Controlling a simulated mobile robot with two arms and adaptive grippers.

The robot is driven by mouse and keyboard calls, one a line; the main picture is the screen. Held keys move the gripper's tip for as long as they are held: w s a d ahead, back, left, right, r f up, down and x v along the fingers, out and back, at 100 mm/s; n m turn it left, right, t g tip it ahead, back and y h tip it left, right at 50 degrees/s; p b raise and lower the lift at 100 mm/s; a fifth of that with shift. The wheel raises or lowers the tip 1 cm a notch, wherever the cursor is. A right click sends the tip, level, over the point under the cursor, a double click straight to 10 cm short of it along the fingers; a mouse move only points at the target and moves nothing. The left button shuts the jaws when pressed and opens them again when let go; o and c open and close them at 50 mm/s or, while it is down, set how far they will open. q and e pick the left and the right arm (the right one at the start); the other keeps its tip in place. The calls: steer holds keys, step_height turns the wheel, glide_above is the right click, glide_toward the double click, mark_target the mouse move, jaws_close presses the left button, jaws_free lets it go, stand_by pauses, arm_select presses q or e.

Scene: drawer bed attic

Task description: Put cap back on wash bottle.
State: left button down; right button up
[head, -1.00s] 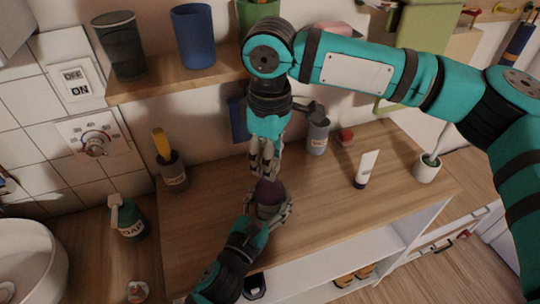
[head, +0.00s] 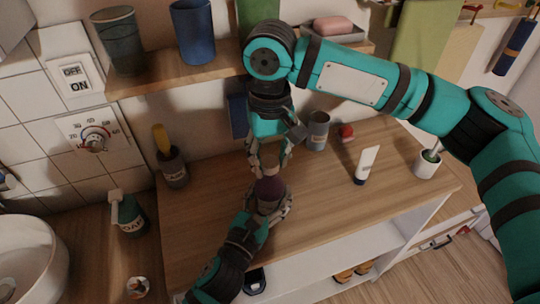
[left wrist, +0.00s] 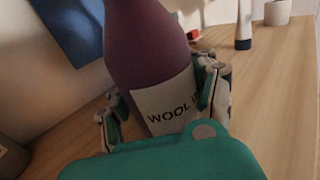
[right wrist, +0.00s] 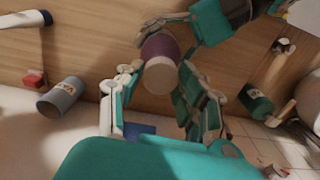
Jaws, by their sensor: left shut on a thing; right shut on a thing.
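The wash bottle is purple with a pale label reading "WOOL"; it stands upright at the front of the wooden counter (head: 269,193). It fills the left wrist view (left wrist: 150,45), its top cut off. My left gripper (head: 268,206) is shut around its body from the front; its fingers flank the label in the left wrist view (left wrist: 165,95). My right gripper (head: 268,165) points down from above, its fingers around the pale cap (right wrist: 162,76). In the right wrist view the cap covers the bottle's top end; whether it is seated I cannot tell.
The wooden counter (head: 215,215) holds a grey cup (head: 317,131), a white tube (head: 366,165), a white brush cup (head: 427,165) and a dark pot with a yellow handle (head: 173,168). A green pump bottle (head: 128,215) stands left. A shelf (head: 165,84) with cups overhangs the back.

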steer(key=m, duration=1.4)
steer(key=shift+m, duration=0.4)
steer(key=m, duration=0.5)
steer(key=o, duration=0.7)
steer(key=shift+c, duration=0.2)
